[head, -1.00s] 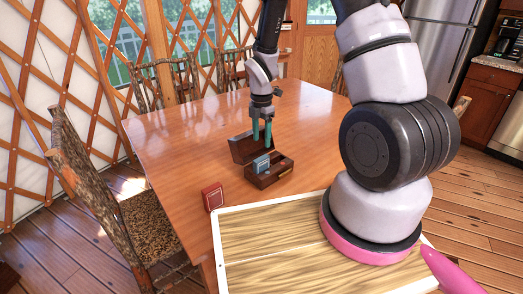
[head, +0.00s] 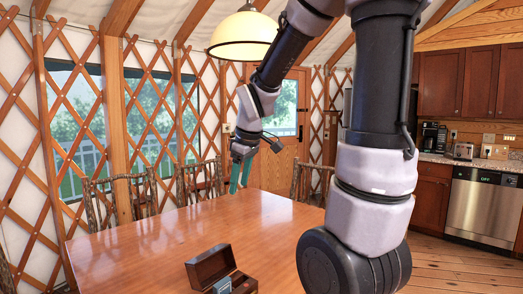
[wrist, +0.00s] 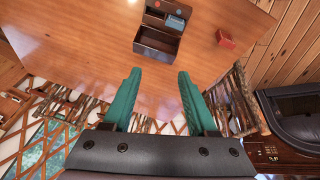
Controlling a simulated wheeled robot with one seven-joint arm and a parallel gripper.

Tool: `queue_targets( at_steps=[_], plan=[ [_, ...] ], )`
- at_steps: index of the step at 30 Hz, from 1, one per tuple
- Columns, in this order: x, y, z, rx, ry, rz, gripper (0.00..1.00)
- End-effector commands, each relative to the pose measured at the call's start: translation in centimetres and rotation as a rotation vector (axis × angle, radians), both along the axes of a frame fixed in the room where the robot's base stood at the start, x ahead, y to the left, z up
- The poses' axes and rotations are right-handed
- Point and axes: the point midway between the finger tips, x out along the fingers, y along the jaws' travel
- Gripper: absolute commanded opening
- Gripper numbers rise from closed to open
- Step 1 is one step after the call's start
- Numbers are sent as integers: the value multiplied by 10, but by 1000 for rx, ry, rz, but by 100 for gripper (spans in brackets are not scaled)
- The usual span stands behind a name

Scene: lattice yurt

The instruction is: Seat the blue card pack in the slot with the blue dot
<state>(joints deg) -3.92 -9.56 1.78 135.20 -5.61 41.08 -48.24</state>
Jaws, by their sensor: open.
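The blue card pack (wrist: 175,23) stands in the dark wooden box (wrist: 158,42). In the wrist view it sits in the compartment beside a small bluish dot (wrist: 178,12); how deep it sits I cannot tell. A red dot (wrist: 156,4) marks the other compartment, which looks empty. In the head view the box (head: 209,266) is at the bottom edge with its lid open, and the pack (head: 222,286) is partly cut off. My gripper (head: 240,188), with teal fingers, is open and empty, raised well above the table and apart from the box. Its fingers also show in the wrist view (wrist: 159,72).
A red card pack (wrist: 225,40) stands on the wooden table (head: 150,240), near its edge and beside the box. Twig chairs (head: 120,200) line the far side of the table. A lamp (head: 245,35) hangs above.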

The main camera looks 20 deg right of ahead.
Motion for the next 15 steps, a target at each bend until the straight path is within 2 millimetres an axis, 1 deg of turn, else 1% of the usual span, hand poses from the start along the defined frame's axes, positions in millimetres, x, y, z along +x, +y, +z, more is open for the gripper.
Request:
queue_targets(
  at_steps=[1, 3, 6, 9, 12, 15],
  plan=[
    [-14, -4, 20, 49, -33, -108, 58],
    [-33, -7, 42, 129, -61, -269, 58],
    [-61, -11, 68, 253, -96, -486, 58],
    [-88, -12, 87, 372, -118, -668, 58],
    [-108, -12, 98, 470, -127, -802, 58],
    [-120, -12, 104, 535, -131, -885, 58]
  ],
)
